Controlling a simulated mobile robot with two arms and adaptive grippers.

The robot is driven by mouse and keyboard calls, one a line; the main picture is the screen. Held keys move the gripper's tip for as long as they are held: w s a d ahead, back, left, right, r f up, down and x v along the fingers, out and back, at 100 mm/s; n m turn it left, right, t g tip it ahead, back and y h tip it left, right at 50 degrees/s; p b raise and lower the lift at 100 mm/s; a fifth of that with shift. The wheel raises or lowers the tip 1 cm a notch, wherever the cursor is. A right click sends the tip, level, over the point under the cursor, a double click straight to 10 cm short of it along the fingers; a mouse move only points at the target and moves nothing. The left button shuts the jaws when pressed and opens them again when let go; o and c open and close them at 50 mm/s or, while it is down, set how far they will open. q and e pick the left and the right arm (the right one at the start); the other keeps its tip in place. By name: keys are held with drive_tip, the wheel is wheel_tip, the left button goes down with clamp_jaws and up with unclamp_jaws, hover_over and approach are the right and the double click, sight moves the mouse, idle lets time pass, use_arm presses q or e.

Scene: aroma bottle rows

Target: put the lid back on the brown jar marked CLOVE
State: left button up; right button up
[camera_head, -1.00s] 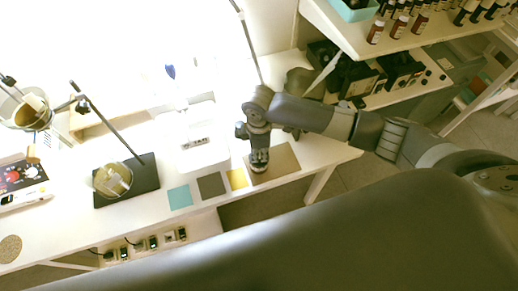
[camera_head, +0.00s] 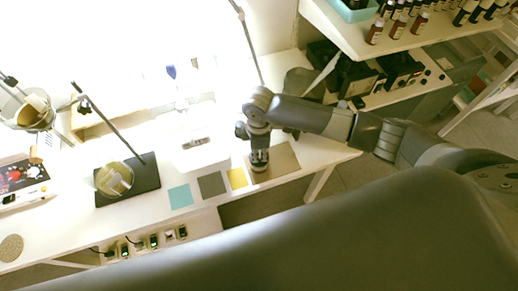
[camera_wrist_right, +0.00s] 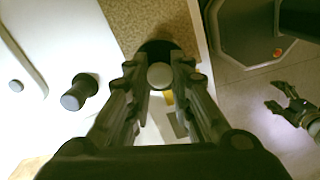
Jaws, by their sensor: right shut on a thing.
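My right gripper (camera_head: 259,160) is over the tan mat (camera_head: 287,163) on the white table. In the right wrist view its fingers (camera_wrist_right: 160,75) are shut around a small pale round piece, which looks like the lid (camera_wrist_right: 160,76). A dark round shape (camera_wrist_right: 154,46), perhaps the brown jar, shows just beyond it on the mat. The fingers hide part of it, and I cannot tell whether lid and jar touch. No CLOVE mark is readable. A second gripper, which looks like my left (camera_wrist_right: 284,103), shows at the right of the wrist view with its fingers apart, away from the table.
Teal (camera_head: 180,197), grey (camera_head: 212,185) and yellow (camera_head: 237,178) squares lie left of the mat. A dark board (camera_head: 128,181) with a stand is farther left. A dark-topped cylinder (camera_wrist_right: 75,97) stands near the gripper. A shelf (camera_head: 350,38) with several brown bottles is at upper right.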

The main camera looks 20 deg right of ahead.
drive_tip(key=shift+p, duration=0.35)
idle(0.6)
idle(0.3)
drive_tip(key=o, duration=1.4)
drive_tip(key=shift+o, duration=0.2)
drive_tip(key=shift+r+p, duration=3.5)
drive_tip(key=shift+p, duration=0.45)
clamp_jaws()
